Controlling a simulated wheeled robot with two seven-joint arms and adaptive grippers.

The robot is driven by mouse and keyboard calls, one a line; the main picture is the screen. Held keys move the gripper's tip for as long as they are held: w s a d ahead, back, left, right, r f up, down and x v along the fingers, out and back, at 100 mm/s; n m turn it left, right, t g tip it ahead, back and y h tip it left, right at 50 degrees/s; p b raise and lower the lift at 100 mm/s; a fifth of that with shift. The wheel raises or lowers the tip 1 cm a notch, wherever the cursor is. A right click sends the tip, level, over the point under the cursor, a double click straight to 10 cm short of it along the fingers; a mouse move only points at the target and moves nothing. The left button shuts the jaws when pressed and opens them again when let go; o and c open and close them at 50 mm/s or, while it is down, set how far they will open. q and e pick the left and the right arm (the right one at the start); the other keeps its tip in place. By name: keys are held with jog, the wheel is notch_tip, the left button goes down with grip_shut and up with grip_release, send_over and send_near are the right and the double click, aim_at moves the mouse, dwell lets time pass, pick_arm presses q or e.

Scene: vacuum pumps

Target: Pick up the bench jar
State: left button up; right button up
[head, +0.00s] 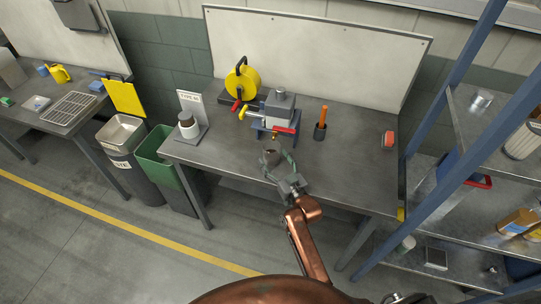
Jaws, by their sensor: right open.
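A small rounded brownish thing (270,156) shows at the fingers. It is too small to tell whether it is a jar or whether the fingers touch it. My left gripper is not in view.
A pump with blue and red parts (280,113), a yellow reel (243,82) and a dark cup with an orange tool (321,125) stand behind my gripper. A red item (389,140) lies at right. Blue shelving (440,130) borders the right; bins (165,150) stand left.

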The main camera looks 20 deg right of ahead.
jog(key=shift+w+a, duration=0.15)
jog(key=shift+w, duration=0.65)
jog(key=shift+w+a, duration=0.1)
jog(key=shift+w, duration=0.45)
jog(key=c, duration=1.3)
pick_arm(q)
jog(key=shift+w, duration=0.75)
pick_arm(e)
jog(key=shift+c, duration=0.7)
jog(key=shift+r, duration=0.15)
